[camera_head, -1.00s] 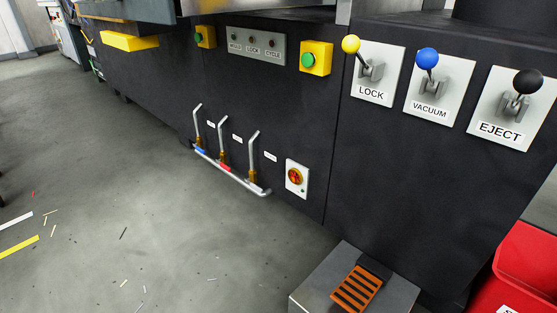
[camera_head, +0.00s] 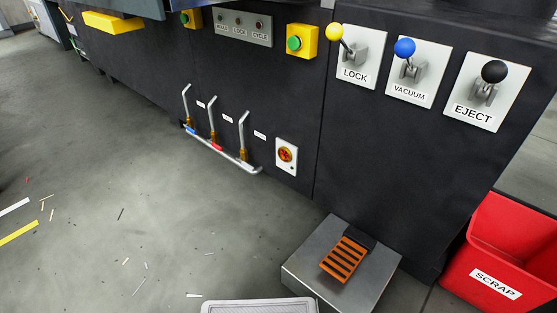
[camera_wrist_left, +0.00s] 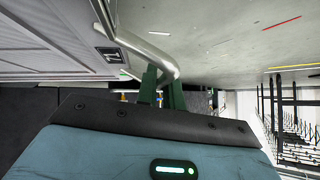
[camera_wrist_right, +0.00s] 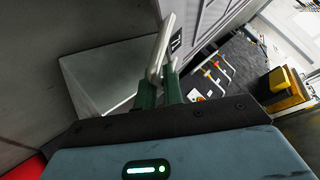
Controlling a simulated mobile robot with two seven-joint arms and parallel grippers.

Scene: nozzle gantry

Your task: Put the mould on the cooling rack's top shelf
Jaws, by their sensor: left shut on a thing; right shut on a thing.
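The mould appears to be the grey, ribbed block (camera_wrist_left: 50,45) with silver tube handles in the left wrist view. It also shows in the right wrist view (camera_wrist_right: 215,20). My left gripper (camera_wrist_left: 162,90) has its green fingers shut on one silver handle (camera_wrist_left: 150,52). My right gripper (camera_wrist_right: 160,90) is shut on another silver handle (camera_wrist_right: 162,45). A pale, rounded edge (camera_head: 258,307) at the bottom of the head view may be the mould's top; most of it is cut off. Neither gripper shows in the head view. The cooling rack is not clearly identifiable.
A dark machine (camera_head: 400,160) with levers fills the head view's right. A pedal box (camera_head: 300,268) with an orange pedal (camera_head: 343,260) and a red scrap bin (camera_head: 510,250) stand before it. Grey floor (camera_head: 100,150) is open at left. Dark uprights (camera_wrist_left: 280,110) show in the left wrist view.

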